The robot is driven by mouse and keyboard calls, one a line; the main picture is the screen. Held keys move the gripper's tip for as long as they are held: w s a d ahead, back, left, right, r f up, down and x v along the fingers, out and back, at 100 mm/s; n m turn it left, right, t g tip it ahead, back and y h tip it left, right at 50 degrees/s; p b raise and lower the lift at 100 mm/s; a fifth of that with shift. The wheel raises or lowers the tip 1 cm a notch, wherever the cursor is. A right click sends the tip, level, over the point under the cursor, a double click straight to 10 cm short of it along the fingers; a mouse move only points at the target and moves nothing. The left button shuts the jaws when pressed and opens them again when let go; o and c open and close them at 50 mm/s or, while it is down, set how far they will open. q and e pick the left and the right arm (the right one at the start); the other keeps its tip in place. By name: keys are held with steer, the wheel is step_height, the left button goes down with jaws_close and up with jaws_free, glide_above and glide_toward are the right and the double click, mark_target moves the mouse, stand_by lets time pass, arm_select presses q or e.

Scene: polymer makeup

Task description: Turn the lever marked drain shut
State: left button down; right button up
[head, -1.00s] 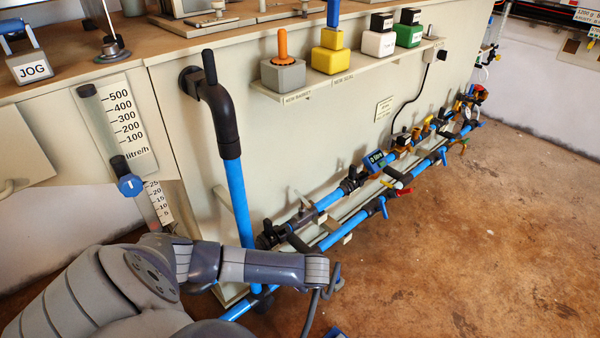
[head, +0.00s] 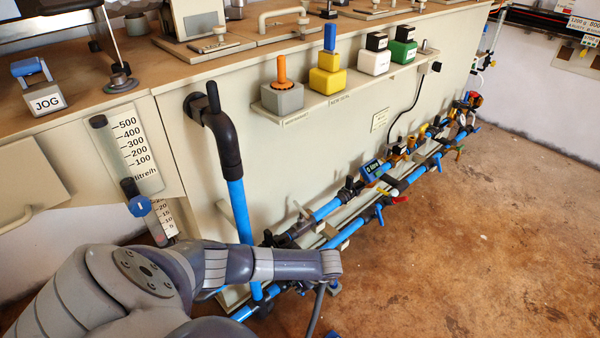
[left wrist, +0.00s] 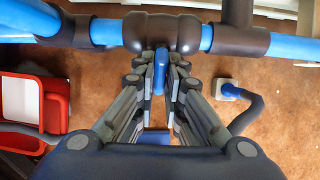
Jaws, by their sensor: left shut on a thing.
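In the left wrist view a blue lever (left wrist: 160,72) stands out from a dark brown valve body (left wrist: 162,32) on a blue pipe (left wrist: 104,31). My left gripper (left wrist: 160,82) has its fingers on both sides of this lever and is shut on it. The lever points from the valve towards my palm. No drain marking is readable on it in either view. In the head view my left forearm (head: 240,264) reaches over the near end of the low pipe run, and its gripper is hidden below the wrist. My right gripper is not in view.
Blue pipes (head: 352,232) run low along the beige machine (head: 300,150), with more valves and a blue meter (head: 371,169). A tall blue pipe (head: 239,212) rises near my arm. The wrist view shows a red bin (left wrist: 57,88) and a grey hose (left wrist: 250,108). Brown floor is clear at right.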

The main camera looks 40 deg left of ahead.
arm_select(q)
steer(key=c, duration=1.7)
jaws_free()
steer(key=v, duration=1.2)
steer(key=shift+s, duration=0.1)
